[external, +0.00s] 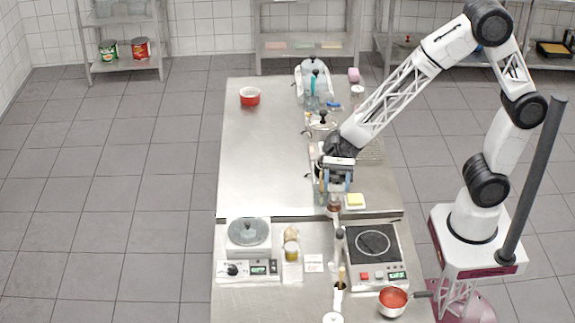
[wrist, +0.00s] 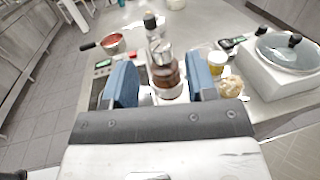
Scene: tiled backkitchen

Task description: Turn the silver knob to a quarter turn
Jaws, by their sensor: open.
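A silver knob (wrist: 161,48) tops a small grinder-like jar (wrist: 168,78) with brown contents in the wrist view. The jar stands upright; in the external view its brown body (external: 334,207) shows just below my gripper (external: 338,188), which hides its top. In the wrist view my gripper (wrist: 160,64) is open, with one blue finger on each side of the jar. Gaps show between the fingers and the jar. I cannot tell the fingers' exact height against the knob. Another knob, black (external: 233,269), is on the left appliance (external: 262,271).
An induction cooker (external: 373,270) and a red-filled saucepan (external: 393,300) are at the near right. A black-capped bottle (wrist: 150,21) stands beyond the jar in the wrist view. A yellow sponge (external: 355,201) lies close right.

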